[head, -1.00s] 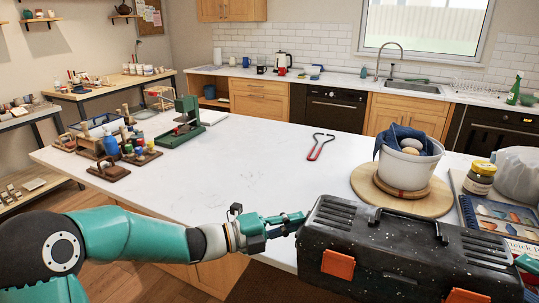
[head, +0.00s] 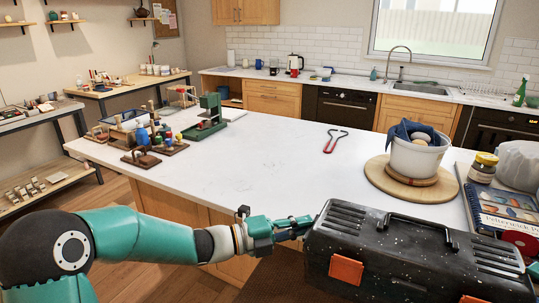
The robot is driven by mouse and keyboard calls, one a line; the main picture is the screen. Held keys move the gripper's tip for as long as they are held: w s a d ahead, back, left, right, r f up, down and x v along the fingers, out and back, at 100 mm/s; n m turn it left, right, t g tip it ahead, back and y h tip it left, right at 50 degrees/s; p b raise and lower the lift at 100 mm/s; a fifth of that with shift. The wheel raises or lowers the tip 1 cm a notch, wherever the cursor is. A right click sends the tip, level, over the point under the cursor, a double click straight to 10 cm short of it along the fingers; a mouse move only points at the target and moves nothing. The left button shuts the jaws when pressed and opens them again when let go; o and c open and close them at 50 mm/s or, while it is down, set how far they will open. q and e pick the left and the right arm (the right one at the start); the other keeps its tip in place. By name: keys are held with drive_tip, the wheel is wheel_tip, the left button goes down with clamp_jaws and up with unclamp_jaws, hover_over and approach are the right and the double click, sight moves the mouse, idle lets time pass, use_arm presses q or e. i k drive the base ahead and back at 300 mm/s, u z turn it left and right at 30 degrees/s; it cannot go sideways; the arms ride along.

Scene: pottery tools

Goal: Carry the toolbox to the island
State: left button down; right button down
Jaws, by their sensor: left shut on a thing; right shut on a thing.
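The toolbox (head: 390,245) is black and speckled, with a top handle and orange latches, and fills the lower right of the head view. My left gripper (head: 293,226) is shut on its left end. My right gripper (head: 533,269) shows only as a teal sliver at the right picture edge, by the toolbox's right end; the rest is cut off. The island (head: 255,160) has a white top and wooden sides. The toolbox is in front of its near edge and hides part of it. The gap between them cannot be judged.
On the island, a white bucket with a blue cloth (head: 417,150) stands on a round board, with a jar (head: 483,167) and books (head: 502,212) to its right. Red-handled tongs (head: 334,141) lie near the middle. Pottery tools (head: 150,137) crowd the left end. The middle-left top is clear.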

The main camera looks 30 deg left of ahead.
sight(207, 184)
drive_tip(key=z, duration=1.5)
drive_tip(key=k, duration=0.1)
drive_tip(key=u, duration=1.45)
drive_tip(key=i, duration=0.2)
drive_tip(key=z, duration=2.65)
drive_tip(key=k, duration=0.95)
